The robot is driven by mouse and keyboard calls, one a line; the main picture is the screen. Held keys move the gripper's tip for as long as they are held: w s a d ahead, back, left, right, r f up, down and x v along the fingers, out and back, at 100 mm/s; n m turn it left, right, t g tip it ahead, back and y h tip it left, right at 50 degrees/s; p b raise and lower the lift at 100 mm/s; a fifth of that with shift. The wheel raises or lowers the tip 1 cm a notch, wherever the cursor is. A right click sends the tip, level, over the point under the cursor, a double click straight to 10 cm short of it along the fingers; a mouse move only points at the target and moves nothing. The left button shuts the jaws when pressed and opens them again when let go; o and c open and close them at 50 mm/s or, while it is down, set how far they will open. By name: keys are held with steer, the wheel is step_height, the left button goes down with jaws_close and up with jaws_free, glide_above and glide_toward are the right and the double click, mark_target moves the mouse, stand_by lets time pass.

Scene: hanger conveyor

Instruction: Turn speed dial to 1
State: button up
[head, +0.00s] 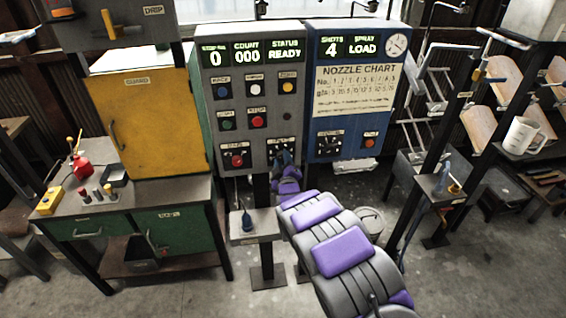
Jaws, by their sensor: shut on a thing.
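The grey control panel (254,105) stands upright ahead. Near its bottom edge are a left dial (236,157) with a red knob and a right dial (280,147). Their labels are too small to read surely. My gripper (285,160) is at the right dial, shut on its knob. The gripper hides most of that knob, so where it points cannot be told. The panel's display (252,55) reads 0 at the left, COUNT 000 and STATUS READY.
A blue panel (352,90) with a nozzle chart and its own dial (328,145) adjoins on the right. A small grey stand (254,226) is below the panel. A green workbench (125,215) with a yellow cabinet (155,120) is left; a rack post (455,125) is right.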

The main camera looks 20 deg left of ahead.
steer(key=shift+s+a+n, duration=0.1)
steer(key=shift+a+n, duration=0.05)
steer(key=shift+n, duration=0.45)
steer(key=o, duration=1)
steer(key=shift+a+f, duration=0.1)
steer(key=shift+a, duration=0.05)
steer(key=shift+o, duration=0.2)
steer(key=shift+s+d, duration=0.3)
steer(key=shift+d, duration=0.15)
steer(key=p+v, duration=0.2)
steer(key=v, duration=1.4)
steer(key=shift+s, duration=0.25)
steer(key=shift+a+f, duration=0.1)
